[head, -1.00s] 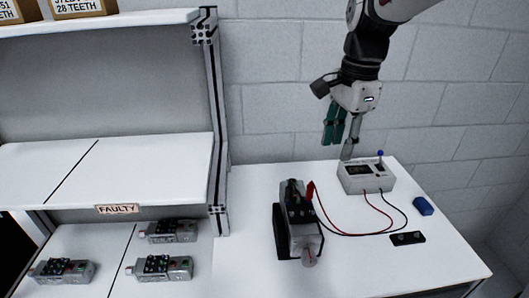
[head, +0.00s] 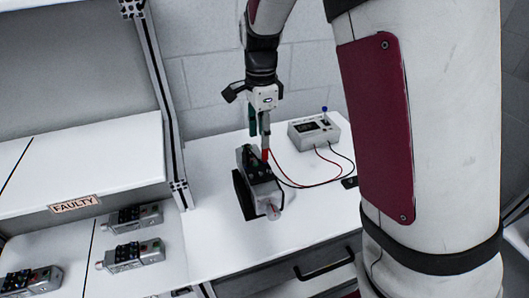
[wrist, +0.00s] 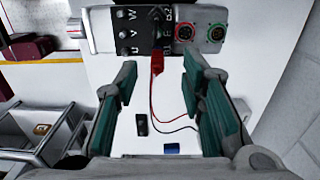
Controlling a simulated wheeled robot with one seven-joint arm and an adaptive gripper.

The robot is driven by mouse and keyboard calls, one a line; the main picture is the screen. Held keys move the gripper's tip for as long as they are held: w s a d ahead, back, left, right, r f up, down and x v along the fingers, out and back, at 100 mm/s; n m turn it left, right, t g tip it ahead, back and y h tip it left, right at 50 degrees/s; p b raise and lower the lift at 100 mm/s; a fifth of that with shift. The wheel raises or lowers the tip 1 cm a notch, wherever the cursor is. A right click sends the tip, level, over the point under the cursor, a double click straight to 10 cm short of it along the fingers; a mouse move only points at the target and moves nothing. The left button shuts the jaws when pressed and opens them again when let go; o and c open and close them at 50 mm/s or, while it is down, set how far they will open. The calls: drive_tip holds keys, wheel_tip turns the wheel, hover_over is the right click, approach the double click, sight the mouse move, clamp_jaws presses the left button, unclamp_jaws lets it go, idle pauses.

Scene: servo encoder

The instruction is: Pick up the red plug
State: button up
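The red plug (wrist: 157,62) stands at the edge of the servo motor's dark terminal block, with its red lead hanging from it in the wrist view. It also shows in the head view (head: 265,154), just under my gripper (head: 260,133). The grey servo motor (head: 262,192) sits on a black base on the white table. In the wrist view my gripper (wrist: 160,66) is open, its green-padded fingers on either side of the plug's line. The plug appears beyond the fingertips, with gaps to both; I cannot tell the exact depth.
A white tester box (head: 314,131) stands behind to the right, joined to red and black leads. A black piece (wrist: 142,124) and a blue block (wrist: 171,148) lie on the table. Several motors lie by the FAULTY label (head: 76,202). My arm covers the right side of the head view.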

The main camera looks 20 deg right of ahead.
sight(265, 153)
drive_tip(key=f, duration=0.5)
drive_tip(key=shift+s+d+p, duration=0.15)
drive_tip(key=shift+d+p, duration=0.2)
drive_tip(key=shift+d, duration=0.05)
clamp_jaws()
